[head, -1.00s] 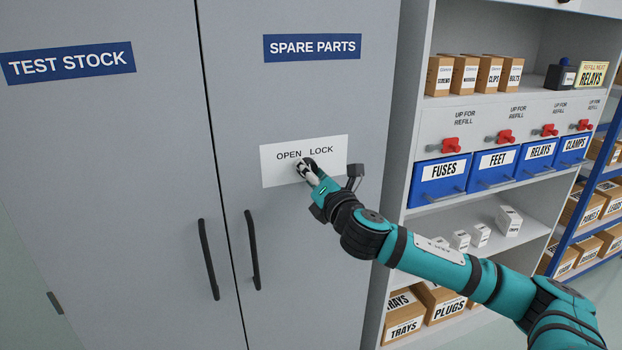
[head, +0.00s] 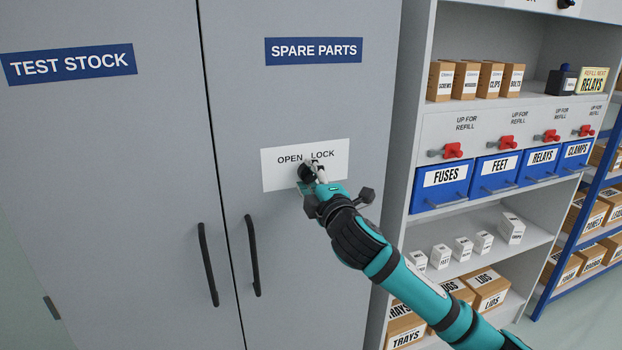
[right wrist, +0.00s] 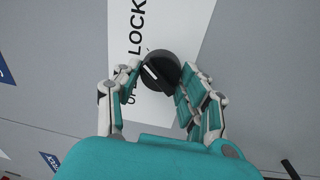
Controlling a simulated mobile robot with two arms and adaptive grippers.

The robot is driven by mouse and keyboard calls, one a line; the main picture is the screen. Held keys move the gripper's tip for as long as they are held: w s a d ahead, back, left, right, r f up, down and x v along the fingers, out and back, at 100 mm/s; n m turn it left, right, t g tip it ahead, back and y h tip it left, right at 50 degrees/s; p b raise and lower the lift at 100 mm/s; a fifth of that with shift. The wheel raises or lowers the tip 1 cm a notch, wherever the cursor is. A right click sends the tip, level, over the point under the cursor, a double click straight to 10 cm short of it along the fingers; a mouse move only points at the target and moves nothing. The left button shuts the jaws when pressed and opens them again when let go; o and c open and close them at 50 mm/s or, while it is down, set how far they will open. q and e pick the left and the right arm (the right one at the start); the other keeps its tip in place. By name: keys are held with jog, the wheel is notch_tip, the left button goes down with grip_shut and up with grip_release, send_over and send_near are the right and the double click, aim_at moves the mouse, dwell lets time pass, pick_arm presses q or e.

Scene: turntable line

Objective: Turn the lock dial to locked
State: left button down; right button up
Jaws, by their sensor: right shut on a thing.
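The lock dial is a round black knob (head: 305,172) on a white plate (head: 275,181) marked OPEN at left and LOCK at right. The plate is on the SPARE PARTS cabinet door. My right gripper (head: 314,172) is shut on the dial, partly hiding it in the head view. In the right wrist view the dial (right wrist: 163,66) sits between the two fingers (right wrist: 158,80). A white mark on it faces the lettering side; I cannot tell exactly which word it points to. My left gripper is not in view.
Two black door handles (head: 252,255) stand out below the plate. To the right is an open shelf with blue bins (head: 441,184), red clips (head: 453,150) and cartons (head: 490,292). My right forearm passes in front of the cabinet's right edge.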

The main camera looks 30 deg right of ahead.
jog(key=shift+m, duration=0.7)
jog(key=o, duration=1.2)
jog(key=shift+c, duration=0.2)
jog(key=v, duration=1.2)
jog(key=shift+a, duration=0.1)
